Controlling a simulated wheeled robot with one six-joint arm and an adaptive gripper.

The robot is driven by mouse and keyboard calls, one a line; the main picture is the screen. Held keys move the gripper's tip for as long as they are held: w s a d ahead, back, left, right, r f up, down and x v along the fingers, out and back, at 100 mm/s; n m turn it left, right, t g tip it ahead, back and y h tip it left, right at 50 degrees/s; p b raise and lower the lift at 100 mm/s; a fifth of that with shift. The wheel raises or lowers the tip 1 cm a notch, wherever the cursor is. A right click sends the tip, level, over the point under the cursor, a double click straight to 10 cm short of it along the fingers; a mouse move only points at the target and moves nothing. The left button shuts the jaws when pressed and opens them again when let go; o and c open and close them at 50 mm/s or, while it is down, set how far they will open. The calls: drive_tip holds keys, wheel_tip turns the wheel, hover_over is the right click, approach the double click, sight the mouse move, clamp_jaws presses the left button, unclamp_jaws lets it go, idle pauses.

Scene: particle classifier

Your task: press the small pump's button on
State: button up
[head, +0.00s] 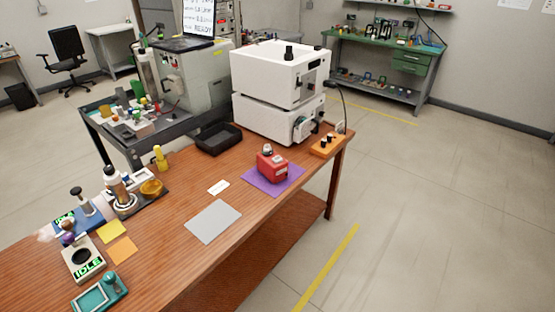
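A small red device (271,166) with a grey and dark top stands on a purple mat (287,185) near the right part of the wooden table. It looks like the small pump, but the picture does not make this certain. Its button is too small to tell, and so is whether it is on. My gripper is not in view, and nothing of mine touches the red device.
A stacked white machine (278,72) stands behind it, with a black tray (219,138) to its left and an orange block with black knobs (327,145) to its right. A grey sheet (213,221) lies in front. The floor right of the wooden table (170,250) is clear.

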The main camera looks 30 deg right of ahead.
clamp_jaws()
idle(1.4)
